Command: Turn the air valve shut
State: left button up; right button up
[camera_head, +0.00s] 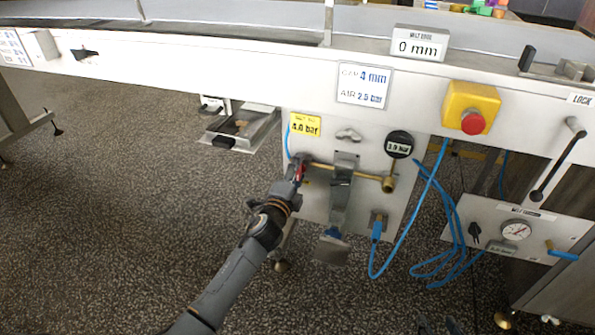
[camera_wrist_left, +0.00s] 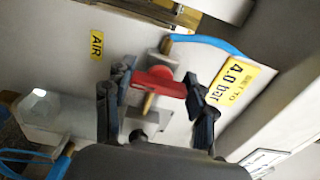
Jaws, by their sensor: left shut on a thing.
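The air valve has a red handle (camera_wrist_left: 160,82) on a brass stem, below the blue hose in the left wrist view. In the head view the red handle (camera_head: 301,172) shows at the left end of the brass pipe, under the yellow 4.0 bar label (camera_head: 305,125). My left gripper (camera_head: 297,172) is at the handle; in the left wrist view its dark fingers (camera_wrist_left: 160,92) are on either side of it, shut on it. The handle lies roughly crosswise in that view. Two dark tips of my right gripper (camera_head: 438,326) show apart at the bottom edge, with nothing seen between them.
A round gauge (camera_head: 399,144) reading about 3.9 bar is right of the valve. A metal chute (camera_head: 342,195) hangs beside the pipe. Blue hoses (camera_head: 385,262) loop to the right. A red stop button (camera_head: 472,121) and a lower gauge panel (camera_head: 516,230) are further right.

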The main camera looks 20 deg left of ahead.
dwell(0.4)
pick_arm(q)
jog(key=o, duration=1.2)
jog(key=s, duration=1.2)
jog(key=shift+a, duration=0.2)
